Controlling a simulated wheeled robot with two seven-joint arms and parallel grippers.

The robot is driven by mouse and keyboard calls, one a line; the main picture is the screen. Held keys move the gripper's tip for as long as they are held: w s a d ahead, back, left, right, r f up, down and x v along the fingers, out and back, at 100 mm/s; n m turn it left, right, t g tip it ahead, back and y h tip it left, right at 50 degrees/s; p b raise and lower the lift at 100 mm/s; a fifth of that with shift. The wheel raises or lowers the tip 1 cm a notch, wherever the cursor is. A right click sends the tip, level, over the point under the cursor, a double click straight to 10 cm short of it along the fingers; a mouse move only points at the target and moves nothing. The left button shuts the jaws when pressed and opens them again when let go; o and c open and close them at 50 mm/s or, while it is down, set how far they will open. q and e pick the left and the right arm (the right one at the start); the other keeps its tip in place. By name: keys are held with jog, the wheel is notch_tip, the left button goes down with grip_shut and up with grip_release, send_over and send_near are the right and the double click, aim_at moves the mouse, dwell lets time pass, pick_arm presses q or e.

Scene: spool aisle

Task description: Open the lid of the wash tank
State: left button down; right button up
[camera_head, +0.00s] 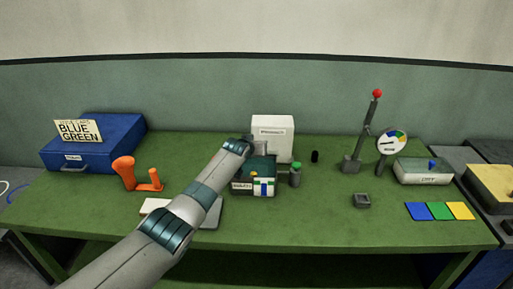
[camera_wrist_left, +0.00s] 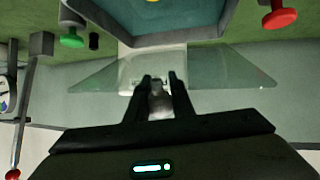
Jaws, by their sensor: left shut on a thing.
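In the left wrist view the open top of the tank (camera_wrist_left: 205,28) shows, with a teal interior. A clear lid (camera_wrist_left: 225,68) spreads out beside the tank's rim, tilted away from the opening; its exact angle is hard to tell. My left gripper (camera_wrist_left: 160,80) is shut on the lid's grey handle (camera_wrist_left: 160,103). In the head view my left gripper (camera_head: 240,148) is at the tank's rear edge. My right gripper is not in view.
A white box (camera_head: 272,125) stands behind the tank. A green-topped knob (camera_head: 295,168) is at its right. An orange holder (camera_head: 125,172) and a blue box (camera_head: 95,145) stand left. A red-tipped post (camera_head: 370,120) and a round gauge (camera_head: 391,141) stand right.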

pick_arm(q)
jog(key=shift+w+r, duration=0.4)
jog(key=shift+r, duration=0.1)
jog(key=c, duration=1.5)
grip_release()
jog(key=shift+c, duration=0.2)
jog(key=shift+f, duration=0.15)
jog(key=shift+s, duration=0.15)
jog(key=shift+v, duration=1.3)
jog(key=b+v, duration=0.2)
jog(key=v, duration=1.2)
jog(key=shift+s, duration=0.15)
jog(key=shift+c, duration=0.2)
